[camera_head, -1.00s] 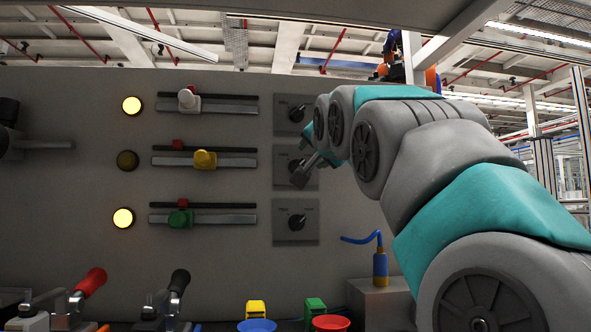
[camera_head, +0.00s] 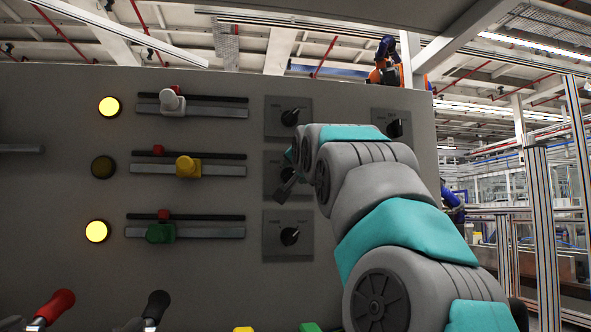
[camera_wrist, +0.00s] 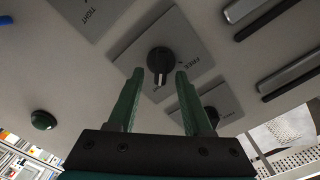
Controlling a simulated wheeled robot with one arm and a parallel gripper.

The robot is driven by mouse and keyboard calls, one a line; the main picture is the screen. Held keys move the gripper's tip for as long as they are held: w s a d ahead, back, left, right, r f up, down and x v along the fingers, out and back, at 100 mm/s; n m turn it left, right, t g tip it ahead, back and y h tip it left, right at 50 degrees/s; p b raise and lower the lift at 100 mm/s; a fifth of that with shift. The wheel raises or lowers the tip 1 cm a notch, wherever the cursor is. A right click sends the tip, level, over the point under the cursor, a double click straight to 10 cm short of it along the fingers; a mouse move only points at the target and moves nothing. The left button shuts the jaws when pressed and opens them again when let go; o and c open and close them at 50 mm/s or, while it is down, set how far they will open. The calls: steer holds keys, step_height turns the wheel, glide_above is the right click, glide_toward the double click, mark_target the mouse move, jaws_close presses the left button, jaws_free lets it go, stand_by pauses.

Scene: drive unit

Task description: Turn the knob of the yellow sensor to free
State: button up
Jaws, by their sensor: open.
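The yellow sensor (camera_head: 188,167) sits on the middle rail of the grey panel, left of the middle knob plate (camera_head: 272,162). In the head view my gripper (camera_head: 286,190) is in front of that plate and covers much of its knob. In the wrist view a dark round knob (camera_wrist: 160,60) with a pointer toward the bottom of the picture lies between the tips of my open fingers (camera_wrist: 158,78). Its plate shows the word FREE on the right side. Whether the fingers touch the knob cannot be told.
Similar knobs sit above (camera_head: 290,117) and below (camera_head: 289,236), with another at the panel's right (camera_head: 394,127). White (camera_head: 172,99) and green (camera_head: 160,232) sensors sit on the other rails. The upper (camera_head: 109,107) and lower (camera_head: 97,231) lamps are lit; the middle lamp (camera_head: 103,167) is dark. Red and black handles stand lower left.

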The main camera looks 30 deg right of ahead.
steer(key=shift+w+d+r, duration=0.1)
steer(key=shift+w+d, duration=0.05)
steer(key=shift+w, duration=0.25)
steer(key=shift+c, duration=0.2)
jaws_close()
